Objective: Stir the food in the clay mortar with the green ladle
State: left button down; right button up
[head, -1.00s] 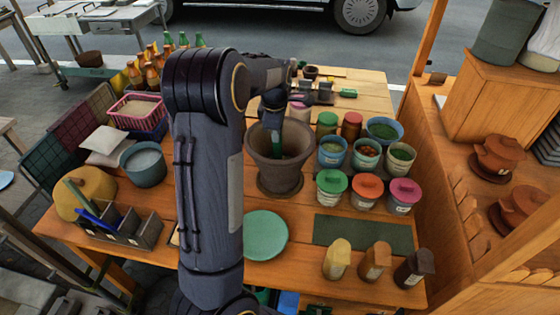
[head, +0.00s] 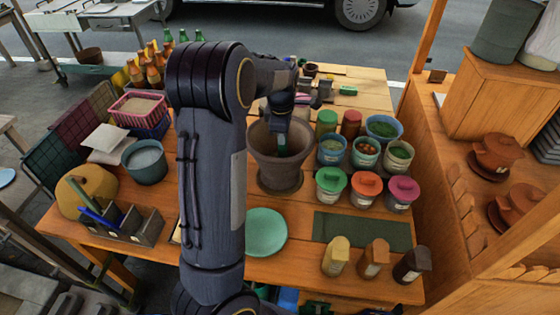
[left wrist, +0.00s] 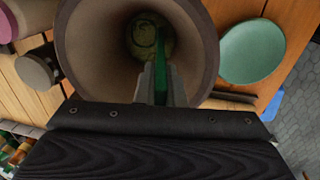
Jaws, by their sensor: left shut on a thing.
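The brown clay mortar (head: 277,177) stands upright on the wooden table in the middle of the head view. In the left wrist view its wide bowl (left wrist: 88,55) opens below my gripper, with greenish food (left wrist: 148,40) at the bottom. My left gripper (head: 281,128) is over the mortar, shut on the green ladle (head: 282,145). The ladle also shows between the fingers in the left wrist view (left wrist: 160,60) and points down into the bowl. Its lower end is hard to make out in the dark bowl. My right gripper is not in view.
Several food bowls and lidded jars (head: 331,183) stand close to the right of the mortar. A teal plate (head: 266,232) lies in front of it. A blue-grey pot (head: 145,165) and a divided caddy (head: 135,225) are at the left. A dark green mat (head: 360,230) lies front right.

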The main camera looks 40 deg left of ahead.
pick_arm(q)
notch_tip(320, 180, up, 6)
jog(key=p, duration=0.5)
jog(key=shift+r, duration=0.2)
notch_tip(320, 180, up, 3)
jog(key=shift+f+p, duration=0.15)
jog(key=shift+p, duration=0.35)
jog(key=shift+r, duration=0.35)
notch_tip(320, 180, up, 8)
jog(key=shift+f, duration=0.3)
